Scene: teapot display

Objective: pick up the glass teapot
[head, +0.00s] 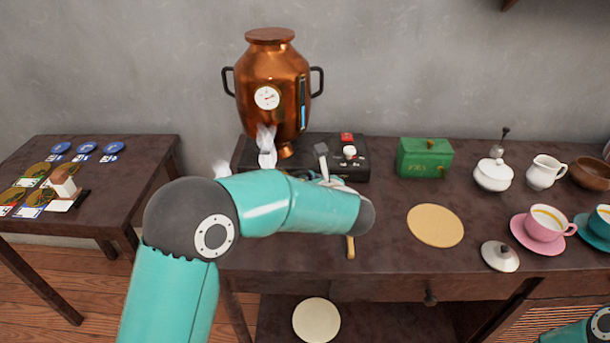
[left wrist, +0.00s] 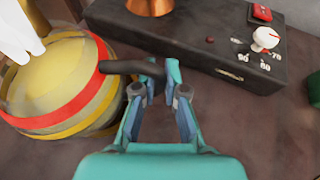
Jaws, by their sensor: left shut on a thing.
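In the left wrist view, a rounded vessel (left wrist: 55,85) with a yellowish, see-through-looking body and a red band stands at the left; I take it for the glass teapot. Its dark handle (left wrist: 120,67) sticks out to the right, into my left gripper (left wrist: 158,85). The left gripper is shut on this handle. The vessel looks upright; I cannot tell whether it is clear of the table. In the head view my left arm hides the vessel and most of the gripper. My right gripper is not in view.
A green box (head: 424,158), white sugar bowl (head: 493,176), creamer (head: 545,172) and pink cup (head: 545,223) stand to the right. A round tan mat (head: 435,226) lies bare on the table.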

